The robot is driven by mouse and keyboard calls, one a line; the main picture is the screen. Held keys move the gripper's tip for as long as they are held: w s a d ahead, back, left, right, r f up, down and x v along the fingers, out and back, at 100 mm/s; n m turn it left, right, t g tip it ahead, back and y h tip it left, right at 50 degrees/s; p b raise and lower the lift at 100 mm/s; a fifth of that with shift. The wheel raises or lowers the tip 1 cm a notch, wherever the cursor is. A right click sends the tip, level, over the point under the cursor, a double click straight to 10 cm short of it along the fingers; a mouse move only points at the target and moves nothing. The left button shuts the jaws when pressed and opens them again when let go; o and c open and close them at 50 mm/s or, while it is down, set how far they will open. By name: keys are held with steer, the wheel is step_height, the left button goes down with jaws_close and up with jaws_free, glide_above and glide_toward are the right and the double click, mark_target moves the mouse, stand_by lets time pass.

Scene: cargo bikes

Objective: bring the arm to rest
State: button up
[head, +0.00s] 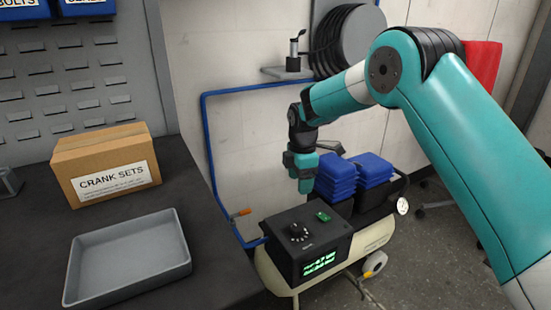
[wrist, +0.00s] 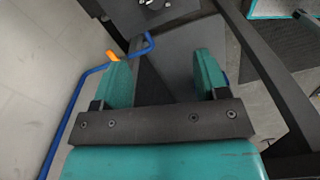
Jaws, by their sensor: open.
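My teal arm reaches in from the right of the head view and bends down at the wrist. My gripper (head: 304,184) hangs beside the stacked blue pads, at the back of the black control box. In the wrist view my gripper (wrist: 165,80) shows two teal fingers set wide apart with nothing between them. Dark surfaces lie beyond the fingers. In the head view I cannot tell whether the gripper touches anything, as its tips are close to the box and pads.
A black control box (head: 305,245) with a green display sits on a cream tank (head: 375,240). Blue pads (head: 338,178) are stacked beside it. A blue hose (head: 212,150) runs along the wall. A grey tray (head: 125,262) and crank sets box (head: 105,165) stand on the dark bench.

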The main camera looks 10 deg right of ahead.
steer(key=s+a+r+m+y, duration=0.1)
steer(key=s+r+m, duration=0.2)
steer(key=s+r, duration=0.35)
steer(key=s+a+r+m+y, duration=0.15)
steer(key=s+r, duration=0.25)
steer(key=s, duration=0.5)
steer(key=s+a+r+m, duration=0.1)
steer(key=s+r+m, duration=0.2)
steer(key=s+r, duration=0.35)
steer(key=s+m+y, duration=0.2)
steer(key=s+m, duration=0.3)
steer(key=s, duration=1.2)
step_height(320, 180, up, 15)
steer(key=p, duration=1.7)
steer(key=shift+w+a+r, duration=0.2)
steer(key=shift+w+a, duration=0.1)
steer(key=shift+w, duration=0.05)
steer(key=shift+n+h, duration=0.25)
